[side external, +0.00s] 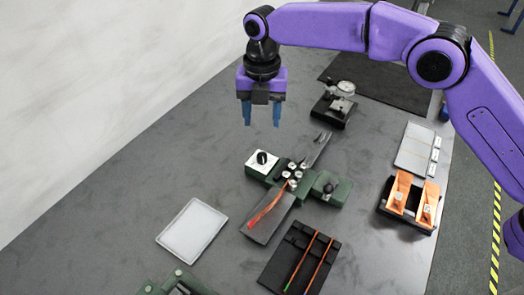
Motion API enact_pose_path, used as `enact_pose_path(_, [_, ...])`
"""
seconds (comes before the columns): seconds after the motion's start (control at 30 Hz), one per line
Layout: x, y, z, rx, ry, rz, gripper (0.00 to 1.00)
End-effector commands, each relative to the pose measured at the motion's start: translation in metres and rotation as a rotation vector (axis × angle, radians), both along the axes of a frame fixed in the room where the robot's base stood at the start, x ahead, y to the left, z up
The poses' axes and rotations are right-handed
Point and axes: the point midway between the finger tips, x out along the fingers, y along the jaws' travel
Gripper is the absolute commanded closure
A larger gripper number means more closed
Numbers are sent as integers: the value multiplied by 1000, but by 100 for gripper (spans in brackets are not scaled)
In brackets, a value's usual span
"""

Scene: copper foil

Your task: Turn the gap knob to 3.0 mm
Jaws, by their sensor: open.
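The gap knob appears to be the black knob (262,157) on a white dial plate (254,166), at the left end of the green rolling device (283,176) in the middle of the table. The dial's markings are too small to read. My gripper (262,124) hangs in the air above the table, its blue fingers pointing down. It is open and empty, apart from the knob. In the picture it is straight above the knob. A copper-coloured strip (266,207) lies on the device's grey front ramp. Another dark knob (328,188) sits on the green block at the right.
A white tray (193,231) stands front left. A black rack (283,258) with thin rods is in front. An orange-sided holder (408,203) and grey panel (417,150) are at the right. A gauge on a black base (336,108) stands behind. The table left of the device is clear.

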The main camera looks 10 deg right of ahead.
Motion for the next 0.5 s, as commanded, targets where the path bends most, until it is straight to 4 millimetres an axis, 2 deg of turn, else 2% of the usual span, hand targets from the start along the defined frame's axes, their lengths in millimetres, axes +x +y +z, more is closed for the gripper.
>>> enact_pose_path(0.3, [0, -1, -61, -3, 3, -2, 46])
enact_pose_path(0.5, [-1, 0, -95, -2, 2, 0, 46])
